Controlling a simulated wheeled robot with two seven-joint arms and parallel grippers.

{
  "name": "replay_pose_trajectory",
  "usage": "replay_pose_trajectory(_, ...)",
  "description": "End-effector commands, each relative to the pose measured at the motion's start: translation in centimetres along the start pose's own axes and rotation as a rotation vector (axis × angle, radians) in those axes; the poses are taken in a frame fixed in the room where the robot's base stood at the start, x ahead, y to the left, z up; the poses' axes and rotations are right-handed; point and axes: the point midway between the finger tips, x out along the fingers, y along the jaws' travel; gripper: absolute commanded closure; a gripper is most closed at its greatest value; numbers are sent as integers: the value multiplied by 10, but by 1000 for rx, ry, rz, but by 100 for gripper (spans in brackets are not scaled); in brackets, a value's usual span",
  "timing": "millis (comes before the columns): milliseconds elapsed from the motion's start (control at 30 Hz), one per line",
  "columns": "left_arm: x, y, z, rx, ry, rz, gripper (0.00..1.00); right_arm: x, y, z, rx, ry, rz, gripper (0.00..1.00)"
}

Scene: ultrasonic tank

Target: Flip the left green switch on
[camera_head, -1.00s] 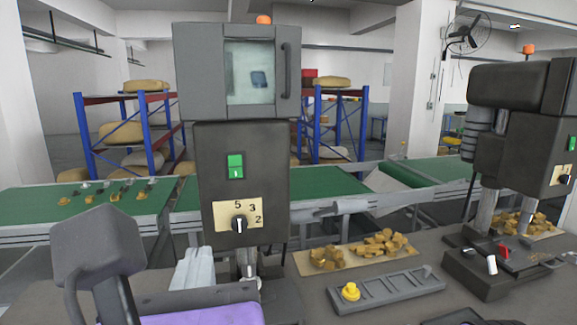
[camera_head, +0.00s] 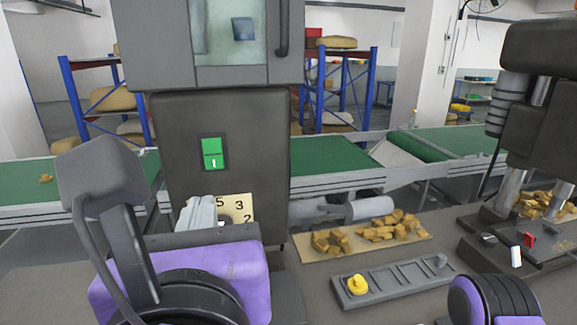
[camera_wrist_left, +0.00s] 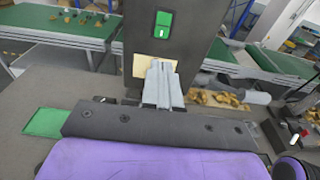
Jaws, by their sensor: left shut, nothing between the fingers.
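The green switch (camera_head: 213,153) is set in a dark frame on the front of the dark grey machine (camera_head: 250,120). A white mark shows on its lower half. It also shows at the top of the left wrist view (camera_wrist_left: 162,25). My left gripper (camera_head: 200,212) is shut with nothing between its fingers. It is below the switch and apart from it in the picture, and covers part of the numbered dial plate (camera_head: 238,206). In the left wrist view the shut fingers (camera_wrist_left: 162,85) point toward the machine, below the switch. My right gripper is not visible; only part of my right arm shows at lower right.
A grey slotted tray (camera_head: 395,284) with a yellow knob lies right of the machine. Brown blocks (camera_head: 385,228) lie on a board behind it. A second machine (camera_head: 540,110) stands at right. Green conveyors (camera_head: 330,163) run behind.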

Motion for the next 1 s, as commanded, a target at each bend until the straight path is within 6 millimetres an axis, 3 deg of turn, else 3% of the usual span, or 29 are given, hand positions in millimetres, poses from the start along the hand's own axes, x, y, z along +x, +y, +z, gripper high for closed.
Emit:
replay_pose_trajectory(600,118,-1,1,1,4,-2,100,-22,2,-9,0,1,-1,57)
replay_pose_trajectory(800,135,-1,0,1,3,-3,100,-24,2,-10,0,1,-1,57)
replay_pose_trajectory(1000,137,-1,-1,1,2,-3,100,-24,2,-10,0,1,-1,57)
